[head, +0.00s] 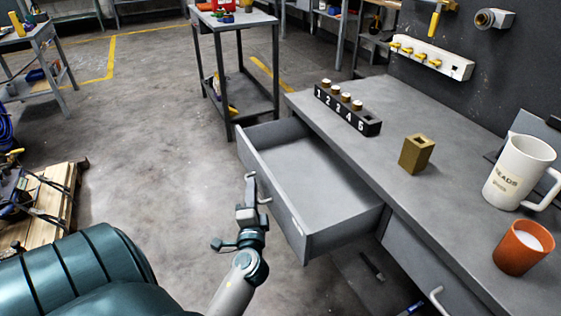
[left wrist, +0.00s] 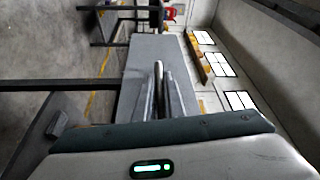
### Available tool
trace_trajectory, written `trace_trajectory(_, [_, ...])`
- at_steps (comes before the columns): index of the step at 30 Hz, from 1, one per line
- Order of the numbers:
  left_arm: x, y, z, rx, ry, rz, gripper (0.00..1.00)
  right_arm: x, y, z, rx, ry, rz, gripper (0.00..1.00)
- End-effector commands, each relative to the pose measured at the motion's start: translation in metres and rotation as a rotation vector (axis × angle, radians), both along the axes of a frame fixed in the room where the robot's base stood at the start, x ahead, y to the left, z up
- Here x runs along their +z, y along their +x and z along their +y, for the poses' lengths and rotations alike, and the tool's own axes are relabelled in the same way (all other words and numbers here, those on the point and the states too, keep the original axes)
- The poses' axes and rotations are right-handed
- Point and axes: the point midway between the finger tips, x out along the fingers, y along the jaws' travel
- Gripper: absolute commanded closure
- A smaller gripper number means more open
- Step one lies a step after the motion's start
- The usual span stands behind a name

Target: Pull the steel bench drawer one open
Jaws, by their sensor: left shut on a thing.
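The steel bench drawer (head: 325,185) stands pulled out from under the grey bench top, and its inside looks empty. My left gripper (head: 252,190) is at the drawer's front panel, shut on the drawer handle (head: 266,201). In the left wrist view the handle (left wrist: 158,76) shows as a bar between the two fingers (left wrist: 160,100). Much of the handle is hidden by the fingers in the head view. My right gripper is not in view.
The bench top (head: 375,150) holds a numbered block (head: 346,112), a brass block (head: 416,153), a white mug (head: 517,172) and an orange cup (head: 522,248). Another drawer (head: 408,258) is closed at lower right. A trolley (head: 235,20) stands behind.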

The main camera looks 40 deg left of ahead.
Motion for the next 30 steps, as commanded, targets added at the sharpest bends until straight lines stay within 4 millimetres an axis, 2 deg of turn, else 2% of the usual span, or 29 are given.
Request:
trace_trajectory(1, [-0.001,-0.014,0.006,0.004,0.000,0.004,1.00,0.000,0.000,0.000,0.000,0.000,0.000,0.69])
trace_trajectory(3, [-0.002,-0.029,0.012,0.003,0.001,0.003,1.00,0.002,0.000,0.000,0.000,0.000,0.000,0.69])
trace_trajectory(9, [-0.001,-0.055,0.023,0.003,-0.001,0.002,1.00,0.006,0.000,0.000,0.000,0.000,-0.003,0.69])
trace_trajectory(14, [0.000,-0.061,0.026,0.003,0.000,0.001,1.00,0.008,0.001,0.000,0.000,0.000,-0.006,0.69])
trace_trajectory(23, [0.000,-0.061,0.026,0.003,-0.001,0.000,1.00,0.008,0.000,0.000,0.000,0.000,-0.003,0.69])
trace_trajectory(24, [0.000,-0.061,0.026,0.003,-0.001,0.000,0.81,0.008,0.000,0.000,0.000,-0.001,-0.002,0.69])
trace_trajectory(25, [0.000,-0.061,0.026,0.003,-0.001,0.000,0.74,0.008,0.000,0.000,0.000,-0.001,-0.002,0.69])
trace_trajectory(30, [0.000,-0.061,0.026,0.002,0.000,0.000,0.72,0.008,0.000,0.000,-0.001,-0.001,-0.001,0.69])
